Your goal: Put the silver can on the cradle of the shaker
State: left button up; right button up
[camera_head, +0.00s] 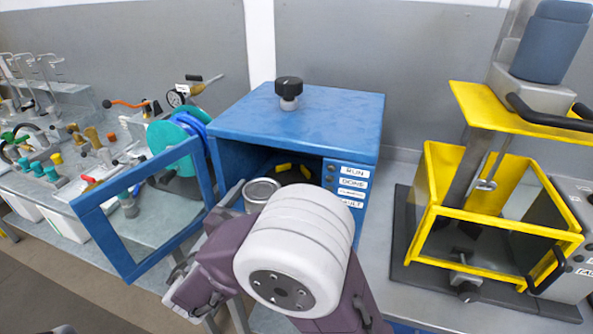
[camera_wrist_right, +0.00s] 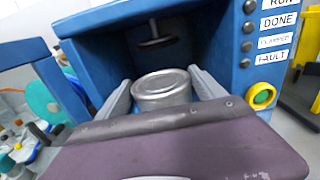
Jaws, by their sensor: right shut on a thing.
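The silver can (camera_wrist_right: 162,88) is upright between the fingers of my right gripper (camera_wrist_right: 165,92), which is shut on it. In the head view the can's top (camera_head: 262,190) shows just in front of the shaker's opening; my wrist hides the rest of it. The shaker is a blue box (camera_head: 290,125) with a black knob on top and its framed door (camera_head: 135,215) swung open to the left. A round clamp plate (camera_wrist_right: 153,42) hangs inside the chamber. The cradle is mostly hidden; yellow pieces (camera_head: 284,167) show inside the chamber. My left gripper is not seen.
A panel with labels RUN, DONE and FAULT (camera_head: 352,185) is right of the opening. A yellow-framed mixer (camera_head: 430,200) stands to the right. Valves and fittings (camera_head: 60,165) crowd the bench at left. The open door's frame stands close to my right wrist.

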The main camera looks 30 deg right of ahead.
jog(key=shift+d+r, duration=0.15)
jog(key=p+x, duration=0.1)
jog(key=x, duration=1.6)
jog(key=shift+f, duration=0.3)
jog(key=shift+w, duration=0.15)
